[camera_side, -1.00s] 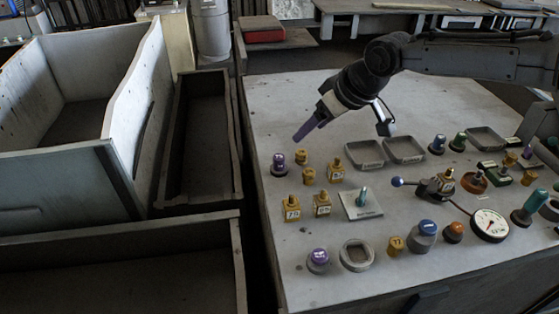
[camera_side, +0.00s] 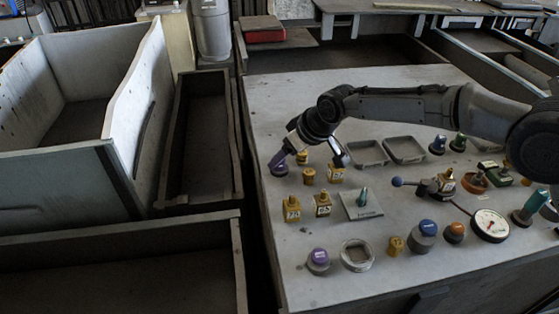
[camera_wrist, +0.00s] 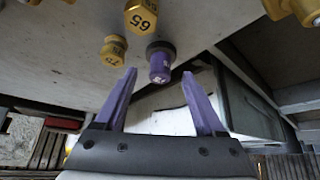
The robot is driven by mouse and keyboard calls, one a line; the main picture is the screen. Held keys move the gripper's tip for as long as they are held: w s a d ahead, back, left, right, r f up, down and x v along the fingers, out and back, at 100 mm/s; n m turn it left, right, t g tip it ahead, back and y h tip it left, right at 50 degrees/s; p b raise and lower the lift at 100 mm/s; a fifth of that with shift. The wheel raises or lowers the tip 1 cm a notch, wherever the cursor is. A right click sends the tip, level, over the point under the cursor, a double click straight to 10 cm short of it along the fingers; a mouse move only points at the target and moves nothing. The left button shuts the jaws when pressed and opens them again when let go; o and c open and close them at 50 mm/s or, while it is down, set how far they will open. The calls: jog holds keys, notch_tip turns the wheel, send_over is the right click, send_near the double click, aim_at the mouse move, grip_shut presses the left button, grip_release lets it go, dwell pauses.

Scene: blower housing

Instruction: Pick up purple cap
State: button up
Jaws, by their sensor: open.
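My gripper's purple fingers are open and empty, slanting down to the piece. I cannot tell whether they touch it.
The table's left edge is close by, with a long bin (camera_side: 206,140) beyond. Two grey trays (camera_side: 404,150) lie farther right.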

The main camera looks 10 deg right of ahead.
jog(key=shift+x, duration=1.15)
grip_shut()
